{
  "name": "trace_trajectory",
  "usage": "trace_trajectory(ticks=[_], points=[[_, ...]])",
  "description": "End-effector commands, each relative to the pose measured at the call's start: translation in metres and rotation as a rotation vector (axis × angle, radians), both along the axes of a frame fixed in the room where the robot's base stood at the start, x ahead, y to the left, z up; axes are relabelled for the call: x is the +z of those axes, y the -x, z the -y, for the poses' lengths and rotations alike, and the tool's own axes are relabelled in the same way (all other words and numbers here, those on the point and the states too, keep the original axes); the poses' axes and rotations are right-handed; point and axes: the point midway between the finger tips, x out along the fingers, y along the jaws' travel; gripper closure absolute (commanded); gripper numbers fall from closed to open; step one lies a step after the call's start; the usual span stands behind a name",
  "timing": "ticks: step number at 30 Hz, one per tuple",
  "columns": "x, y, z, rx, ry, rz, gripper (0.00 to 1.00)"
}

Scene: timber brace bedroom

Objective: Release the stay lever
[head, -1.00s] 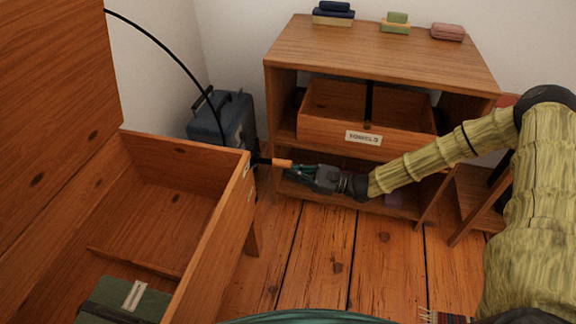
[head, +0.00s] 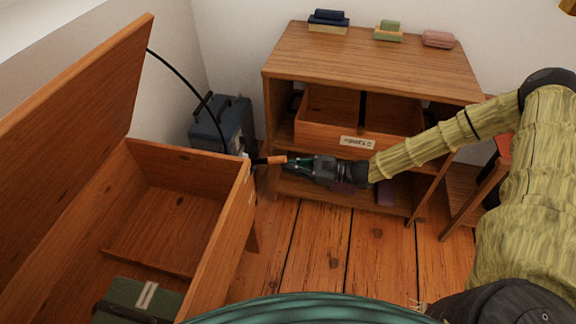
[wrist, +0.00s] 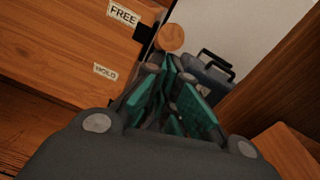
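The stay lever (head: 270,160) has an orange grip and a dark shank, and stands out from the outer wall of the open wooden chest (head: 222,243). In the wrist view its round wooden end (wrist: 171,38) lies beside the FREE label (wrist: 123,13), above the HOLD label (wrist: 105,72). The chest lid (head: 75,125) is raised and tilted, with a black curved stay (head: 187,88) running down to the lever area. My gripper (head: 290,163) points at the lever end, very near it; contact cannot be told.
A wooden cabinet (head: 370,55) with a partly open labelled drawer (head: 318,135) stands behind my gripper. A blue case (head: 232,122) is against the wall. A green box (head: 140,300) lies inside the chest. Floorboards (head: 320,250) are clear in front of the cabinet.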

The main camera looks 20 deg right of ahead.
Motion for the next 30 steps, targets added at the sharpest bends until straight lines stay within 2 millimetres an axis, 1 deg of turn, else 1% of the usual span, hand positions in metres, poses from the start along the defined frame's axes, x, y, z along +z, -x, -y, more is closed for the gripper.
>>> trace_trajectory(ticks=[1,13,17,20,30], points=[[0.004,-0.001,-0.001,0.0,-0.004,0.005,1.0],[0.007,-0.002,-0.001,0.001,-0.007,0.008,1.0],[0.005,-0.002,-0.001,0.001,-0.007,0.009,1.0],[-0.002,-0.002,0.001,0.001,-0.007,0.008,1.0],[-0.041,-0.002,0.013,0.005,-0.003,0.001,1.0]])
